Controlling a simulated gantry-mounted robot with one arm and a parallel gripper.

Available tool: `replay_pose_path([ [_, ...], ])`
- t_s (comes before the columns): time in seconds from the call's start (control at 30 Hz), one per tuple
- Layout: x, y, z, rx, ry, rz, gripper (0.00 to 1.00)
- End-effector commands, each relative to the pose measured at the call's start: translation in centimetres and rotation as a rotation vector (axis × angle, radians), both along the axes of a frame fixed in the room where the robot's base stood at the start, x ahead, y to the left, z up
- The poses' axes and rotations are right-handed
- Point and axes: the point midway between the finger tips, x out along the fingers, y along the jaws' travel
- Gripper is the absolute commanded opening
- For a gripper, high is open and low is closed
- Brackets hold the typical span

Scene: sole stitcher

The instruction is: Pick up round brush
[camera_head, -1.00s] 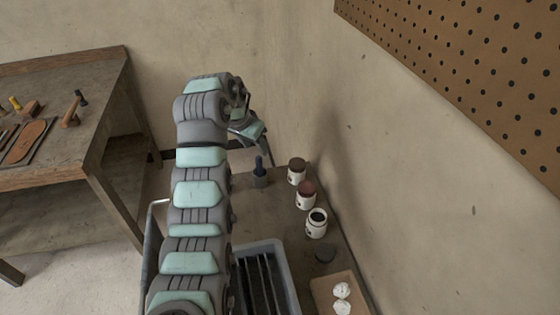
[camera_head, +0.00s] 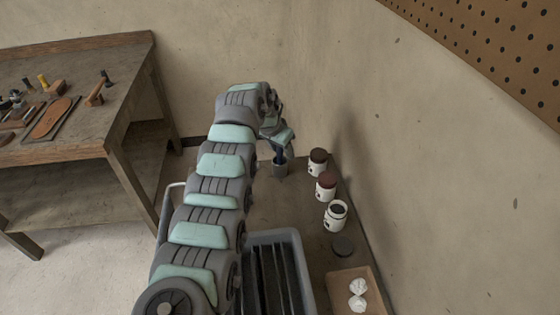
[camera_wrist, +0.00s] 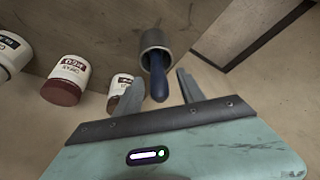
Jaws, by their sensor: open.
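The round brush (camera_wrist: 160,83) shows its dark blue handle in the wrist view, standing in a grey cylindrical holder (camera_wrist: 155,41). In the head view the holder (camera_head: 280,170) stands at the far end of the brown table, and the handle (camera_head: 280,155) is partly hidden by my gripper. My gripper (camera_wrist: 155,83) is open, with one finger on each side of the handle in the wrist view. I cannot tell whether either finger touches it. The brush's bristle end is hidden inside the holder.
White jars (camera_head: 317,162), (camera_head: 326,187), (camera_head: 335,215) stand in a row beside the holder, near the wall. A black lid (camera_head: 343,246), a tray with white crumpled pieces (camera_head: 374,282) and a grey slotted bin (camera_head: 252,240) are nearer. A workbench (camera_head: 75,149) with tools stands left.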

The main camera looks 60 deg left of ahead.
Motion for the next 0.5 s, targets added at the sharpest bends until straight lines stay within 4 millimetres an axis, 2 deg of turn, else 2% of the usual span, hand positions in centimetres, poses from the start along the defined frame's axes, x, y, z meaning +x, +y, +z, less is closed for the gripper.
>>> replay_pose_path([
  [0.43,0.27,0.11,-0.63,0.001,0.0,0.0,0.47],
  [0.5,0.26,0.1,-0.63,0.001,0.0,0.0,0.41],
])
